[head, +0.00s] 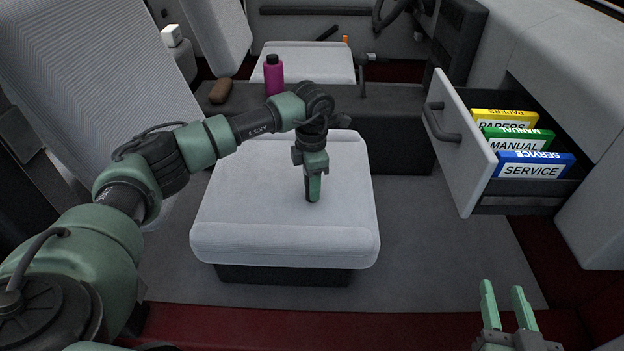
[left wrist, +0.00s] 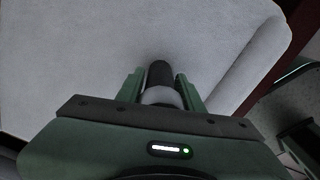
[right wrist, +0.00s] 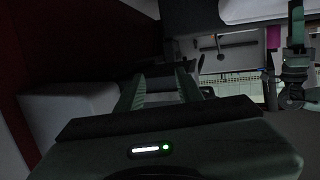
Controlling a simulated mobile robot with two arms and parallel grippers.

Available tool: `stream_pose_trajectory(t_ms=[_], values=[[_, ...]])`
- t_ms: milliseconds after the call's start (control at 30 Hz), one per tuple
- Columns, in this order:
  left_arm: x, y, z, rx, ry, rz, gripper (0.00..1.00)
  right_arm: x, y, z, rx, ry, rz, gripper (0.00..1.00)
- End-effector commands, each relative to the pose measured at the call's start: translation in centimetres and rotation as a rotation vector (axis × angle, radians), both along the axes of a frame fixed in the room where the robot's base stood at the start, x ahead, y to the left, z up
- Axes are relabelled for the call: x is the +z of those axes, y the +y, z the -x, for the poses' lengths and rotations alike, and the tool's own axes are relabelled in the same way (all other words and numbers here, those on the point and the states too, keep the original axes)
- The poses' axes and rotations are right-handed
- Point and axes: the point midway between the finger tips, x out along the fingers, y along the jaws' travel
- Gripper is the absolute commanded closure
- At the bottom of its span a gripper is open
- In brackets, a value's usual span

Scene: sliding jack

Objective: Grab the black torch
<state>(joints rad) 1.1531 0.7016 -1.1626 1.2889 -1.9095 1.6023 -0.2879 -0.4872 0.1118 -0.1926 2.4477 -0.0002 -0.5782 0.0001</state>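The black torch (left wrist: 159,75) shows in the left wrist view as a dark cylinder with a pale grey ring, over the light seat cushion. It lies between the two fingers of my left gripper (left wrist: 160,82). The fingers stand about as wide apart as those of my open right gripper; I cannot tell whether they touch the torch. In the head view my left gripper (head: 313,198) points down at the middle of the cushion (head: 235,235) and hides the torch. My right gripper (head: 505,290) is open and empty at the lower right; its fingers also show in the right wrist view (right wrist: 161,85).
An open drawer (head: 465,165) at the right holds yellow, green and blue booklets (head: 535,168). A magenta bottle (head: 273,76) and a brown object (head: 220,91) stand on the console behind the cushion. The grey floor right of the cushion is clear.

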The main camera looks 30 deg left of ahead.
Motion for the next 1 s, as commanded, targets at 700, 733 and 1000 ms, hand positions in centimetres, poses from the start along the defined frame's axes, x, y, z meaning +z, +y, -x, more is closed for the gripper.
stream_pose_trajectory(t_ms=[700, 733, 1000], values=[[4.2, 0.0, -0.1, 0.000, -0.004, 0.000, 1.00, -3.7, -1.0, 1.8, -0.013, 0.215, 0.052, 0.64], [5.0, 0.0, -0.1, 0.000, -0.005, 0.001, 1.00, -4.3, -1.2, 2.2, -0.016, 0.250, 0.060, 0.64], [11.8, 0.0, -0.1, 0.000, -0.005, 0.001, 1.00, -9.5, -3.4, 7.6, -0.042, 0.607, 0.141, 0.64]])
